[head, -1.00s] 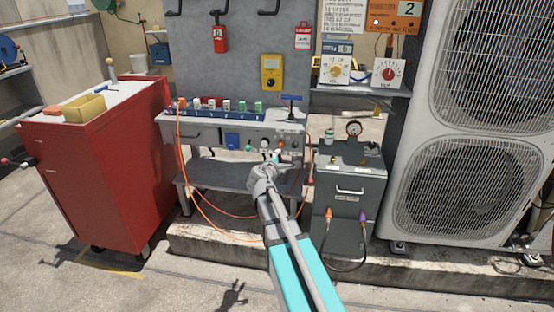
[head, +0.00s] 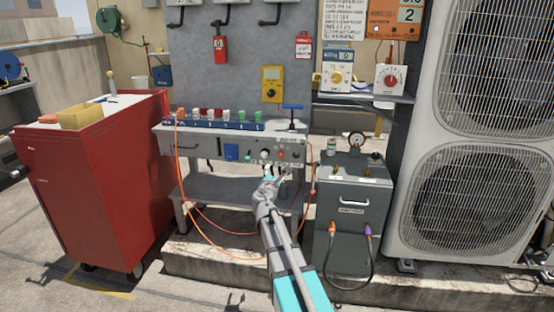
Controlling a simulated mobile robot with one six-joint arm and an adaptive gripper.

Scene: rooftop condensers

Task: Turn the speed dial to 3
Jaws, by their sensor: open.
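Several dials are in view, and their lettering is too small to tell which is the speed dial. A white box with a yellow knob (head: 338,77) and a white box with a red dial (head: 390,81) sit on the shelf at the right. The bench's front panel carries a pale round knob (head: 264,155) and an orange-red knob (head: 281,155). My gripper (head: 270,178) is open and empty, just in front of and below these panel knobs in the picture, apart from the shelf boxes. Its fingertips are small and partly blurred against the bench.
A red cabinet (head: 95,190) stands at the left and a large condenser (head: 420,190) at the right. A grey case (head: 350,206) with hoses stands beside the bench. An orange cable (head: 185,205) loops below the bench. A T-handled tool (head: 292,112) stands on the bench top.

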